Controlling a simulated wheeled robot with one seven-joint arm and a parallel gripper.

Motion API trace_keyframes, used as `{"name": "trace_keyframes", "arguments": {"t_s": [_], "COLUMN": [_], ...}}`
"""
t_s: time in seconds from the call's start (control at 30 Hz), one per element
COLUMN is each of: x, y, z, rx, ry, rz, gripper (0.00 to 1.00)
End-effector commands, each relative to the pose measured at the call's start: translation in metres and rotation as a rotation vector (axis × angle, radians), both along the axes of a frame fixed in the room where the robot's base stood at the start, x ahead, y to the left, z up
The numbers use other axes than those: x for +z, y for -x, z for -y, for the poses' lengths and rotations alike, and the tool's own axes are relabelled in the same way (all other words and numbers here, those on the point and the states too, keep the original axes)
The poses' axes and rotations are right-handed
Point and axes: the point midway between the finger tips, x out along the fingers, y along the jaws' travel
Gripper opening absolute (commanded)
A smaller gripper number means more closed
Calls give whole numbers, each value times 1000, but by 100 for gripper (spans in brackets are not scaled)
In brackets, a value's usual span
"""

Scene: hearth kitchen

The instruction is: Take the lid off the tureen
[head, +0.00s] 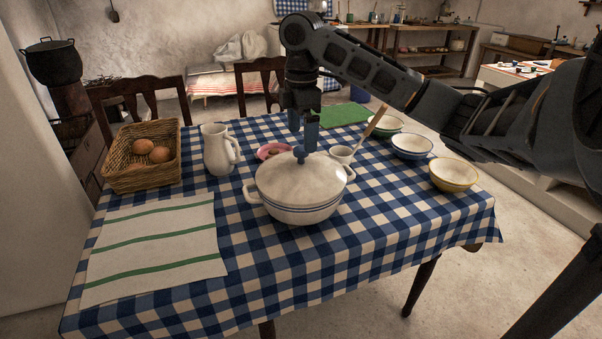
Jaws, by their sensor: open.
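The white tureen (301,214) with blue bands and two side handles stands on the checked table. Its white lid (285,177) sits on it, with a blue knob (300,154) on top. My gripper (304,137) points down just above and behind the knob in the picture. Its fingers are open, with one to each side. The lower end of the right finger is close to the knob; I cannot tell whether they touch. Nothing is held.
A white jug (218,150) and an egg basket (117,168) stand left. A striped cloth (150,245) lies front left. A small white cup (342,154) with a wooden utensil, a pink dish (268,150) and three bowls (453,175) stand behind and right. The front right tablecloth (400,240) is clear.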

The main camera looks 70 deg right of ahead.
Motion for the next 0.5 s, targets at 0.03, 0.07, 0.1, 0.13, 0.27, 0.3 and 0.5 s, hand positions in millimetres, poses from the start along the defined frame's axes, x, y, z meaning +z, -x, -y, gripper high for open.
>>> {"name": "trace_keyframes", "arguments": {"t_s": [0.03,0.07,0.1,0.13,0.27,0.3,0.5], "x": [-5,-8,-11,-14,-33,-39,-58], "y": [0,0,0,0,0,0,-1], "z": [0,0,0,0,-2,-2,-2], "rx": [-1,-2,-2,-2,-2,-2,-1], "ry": [-1,0,0,1,-1,-1,0], "rz": [-1,1,1,1,1,1,3], "gripper": [100,100,100,100,100,100,100]}}
